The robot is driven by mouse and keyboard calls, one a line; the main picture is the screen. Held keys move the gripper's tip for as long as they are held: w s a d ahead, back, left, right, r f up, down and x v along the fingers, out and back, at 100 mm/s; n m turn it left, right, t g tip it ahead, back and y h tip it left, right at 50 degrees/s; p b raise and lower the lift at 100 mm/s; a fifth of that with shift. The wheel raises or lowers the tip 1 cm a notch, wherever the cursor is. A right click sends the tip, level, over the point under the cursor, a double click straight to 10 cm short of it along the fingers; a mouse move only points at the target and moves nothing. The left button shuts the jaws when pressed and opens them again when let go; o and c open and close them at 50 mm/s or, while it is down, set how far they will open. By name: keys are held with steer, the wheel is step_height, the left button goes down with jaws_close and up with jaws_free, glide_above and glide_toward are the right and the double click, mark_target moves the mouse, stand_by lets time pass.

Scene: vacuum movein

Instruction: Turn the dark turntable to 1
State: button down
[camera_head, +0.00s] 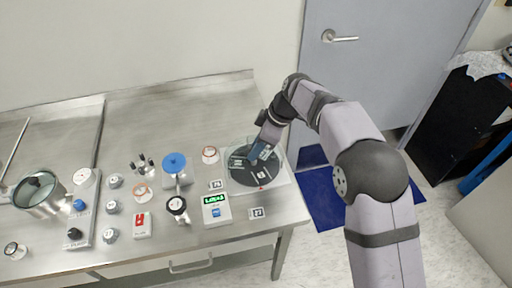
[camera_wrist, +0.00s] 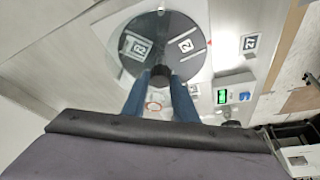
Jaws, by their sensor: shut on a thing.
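The dark turntable (camera_head: 243,178) is a round black disc on a pale square base at the right end of the steel bench. A small red mark (camera_head: 261,187) sits on the base at its near edge. A label 1 cannot be made out. My gripper (camera_wrist: 161,78) has blue fingers shut on a dark knob or peg (camera_wrist: 161,70) at the disc's edge. In the head view my gripper (camera_head: 259,153) covers part of the disc.
A white device with a green display (camera_head: 216,208) stands left of the turntable's base, near a tag marked 27 (camera_head: 257,213). A blue-topped device (camera_head: 175,163), several knobs, a red switch box (camera_head: 141,224) and a glass-lidded pot (camera_head: 38,192) stand further left.

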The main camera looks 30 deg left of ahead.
steer(key=shift+w+r+n+g+h+p, duration=0.15)
steer(key=shift+n+g+p, duration=0.2)
steer(key=shift+n+p, duration=0.5)
steer(key=shift+f+n+g+h+p, duration=0.15)
steer(key=shift+n+g+p, duration=0.3)
steer(key=shift+n, duration=0.6)
steer(key=n+p, duration=0.2)
steer(key=p, duration=0.1)
steer(key=shift+a+r+n+g+h+p, duration=0.1)
steer(key=shift+n+g+h+p, duration=0.2)
steer(key=shift+h+p, duration=0.1)
steer(key=shift+w+n+p, duration=0.1)
steer(key=shift+n+p, duration=0.5)
steer(key=shift+p, duration=0.2)
steer(key=c, duration=1.4)
jaws_free()
steer(key=shift+r, duration=0.35)
step_height(320, 180, up, 9)
steer(key=p, duration=0.6)
